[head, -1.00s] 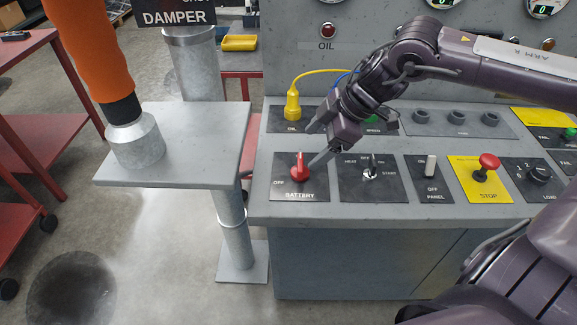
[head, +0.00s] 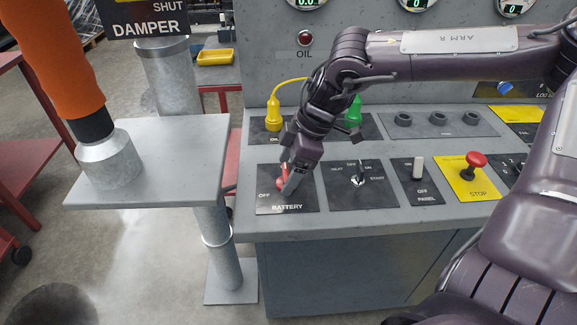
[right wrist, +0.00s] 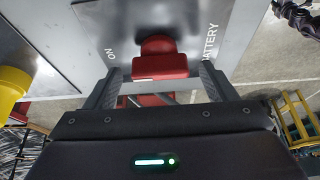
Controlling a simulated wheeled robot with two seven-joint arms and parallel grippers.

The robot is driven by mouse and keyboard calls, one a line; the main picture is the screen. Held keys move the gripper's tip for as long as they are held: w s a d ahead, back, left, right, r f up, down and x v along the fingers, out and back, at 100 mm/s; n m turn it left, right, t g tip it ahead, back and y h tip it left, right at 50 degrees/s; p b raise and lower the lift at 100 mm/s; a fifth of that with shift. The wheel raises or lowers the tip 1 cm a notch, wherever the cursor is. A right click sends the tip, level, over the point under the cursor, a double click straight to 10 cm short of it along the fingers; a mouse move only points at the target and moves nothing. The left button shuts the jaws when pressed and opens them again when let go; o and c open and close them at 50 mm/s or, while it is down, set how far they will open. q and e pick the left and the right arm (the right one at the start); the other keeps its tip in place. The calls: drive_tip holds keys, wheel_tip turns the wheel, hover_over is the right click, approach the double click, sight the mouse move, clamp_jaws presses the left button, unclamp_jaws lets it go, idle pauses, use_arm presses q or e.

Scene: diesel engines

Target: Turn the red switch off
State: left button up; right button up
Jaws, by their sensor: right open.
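The red switch (head: 282,180) is on the black BATTERY plate (head: 265,204) at the left end of the grey control panel. It is partly hidden in the head view by my right gripper (head: 288,180). In the right wrist view the red switch (right wrist: 160,66) lies between the two fingers of my right gripper (right wrist: 162,85). The fingers are apart, one on each side of it, and I cannot tell whether either touches it. My left gripper is not in view.
To the right on the panel are a key switch (head: 360,182), the PANEL switch (head: 417,168) and a red STOP button (head: 475,162). A yellow plug (head: 273,115) and green plug (head: 353,110) stand behind. A grey shelf (head: 190,150) with an orange-sleeved post is at left.

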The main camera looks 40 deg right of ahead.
drive_tip(key=shift+c, duration=0.7)
drive_tip(key=c, duration=0.8)
drive_tip(key=shift+c, duration=0.2)
